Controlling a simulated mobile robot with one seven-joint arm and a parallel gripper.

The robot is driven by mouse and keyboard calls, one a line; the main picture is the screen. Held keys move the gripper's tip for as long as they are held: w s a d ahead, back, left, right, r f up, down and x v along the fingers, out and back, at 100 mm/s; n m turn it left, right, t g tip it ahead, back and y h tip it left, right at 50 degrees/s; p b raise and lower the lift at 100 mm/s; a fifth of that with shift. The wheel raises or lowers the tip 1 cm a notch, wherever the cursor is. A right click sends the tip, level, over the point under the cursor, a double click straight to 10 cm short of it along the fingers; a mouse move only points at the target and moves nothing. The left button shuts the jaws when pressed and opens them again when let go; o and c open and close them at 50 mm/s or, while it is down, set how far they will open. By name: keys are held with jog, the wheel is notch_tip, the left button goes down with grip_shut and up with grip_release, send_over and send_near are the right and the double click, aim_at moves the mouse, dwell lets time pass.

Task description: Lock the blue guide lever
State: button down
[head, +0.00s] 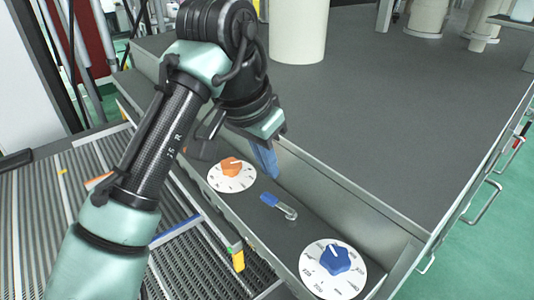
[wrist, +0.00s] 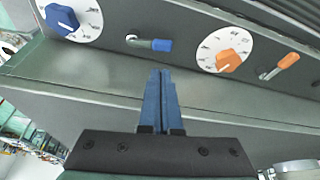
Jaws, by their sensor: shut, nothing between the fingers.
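The blue guide lever (head: 269,199) lies on the grey control panel between an orange dial and a blue dial, with its metal shank toward the blue dial. In the wrist view the same lever (wrist: 160,45) shows its blue handle pointing right, toward the orange dial, and its metal end at left. My gripper (head: 270,173) is shut and empty, with its blue fingers close together. In the wrist view my gripper (wrist: 159,73) points toward the lever, its tips just below the handle in the picture. The fingers look apart from the lever.
The orange dial (head: 232,174) and blue dial (head: 335,259) sit on white discs either side of the lever. An orange lever (wrist: 280,66) stands beyond the orange dial. A raised panel wall (head: 330,185) borders the dials. A slatted conveyor (head: 190,255) lies at left.

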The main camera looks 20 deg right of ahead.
aim_at(279, 209)
jog(key=p+x, duration=0.1)
jog(key=x, duration=0.5)
jog(key=shift+d+f+p, duration=0.15)
jog(key=shift+f+p, duration=0.1)
jog(key=shift+p, duration=0.15)
jog(key=shift+w, duration=0.1)
